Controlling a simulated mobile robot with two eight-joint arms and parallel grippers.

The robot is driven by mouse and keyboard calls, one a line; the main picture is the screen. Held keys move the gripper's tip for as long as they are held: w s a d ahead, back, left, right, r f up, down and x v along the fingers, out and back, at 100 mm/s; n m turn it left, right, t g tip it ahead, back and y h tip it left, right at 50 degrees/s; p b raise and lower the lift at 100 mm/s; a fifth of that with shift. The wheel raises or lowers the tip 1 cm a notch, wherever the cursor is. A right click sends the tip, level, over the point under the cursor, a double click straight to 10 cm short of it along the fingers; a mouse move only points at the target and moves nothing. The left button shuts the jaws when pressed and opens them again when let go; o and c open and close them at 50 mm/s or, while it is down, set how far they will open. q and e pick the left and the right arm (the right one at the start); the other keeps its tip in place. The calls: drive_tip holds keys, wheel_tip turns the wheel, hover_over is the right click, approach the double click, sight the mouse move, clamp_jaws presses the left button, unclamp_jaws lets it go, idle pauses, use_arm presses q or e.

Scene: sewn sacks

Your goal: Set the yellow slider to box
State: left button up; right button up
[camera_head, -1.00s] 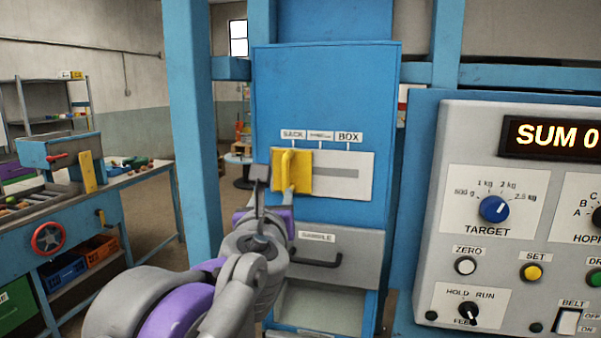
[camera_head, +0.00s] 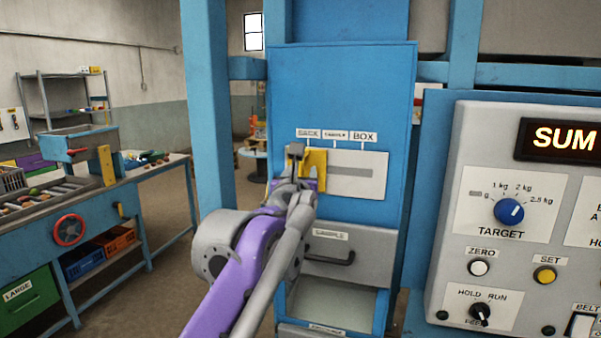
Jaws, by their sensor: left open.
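The yellow slider (camera_head: 317,165) sits at the left end of a slot in a white plate (camera_head: 374,168) on the blue cabinet. My right gripper is out of view.
Below the plate is a grey SAMPLE drawer (camera_head: 348,240) with a black handle. A control panel (camera_head: 480,170) with a blue TARGET knob (camera_head: 509,211) stands at the right. A blue workbench (camera_head: 90,220) is at the left. A blue post (camera_head: 207,110) stands left of the cabinet.

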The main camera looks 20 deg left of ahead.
use_arm(q)
clamp_jaws()
idle(1.4)
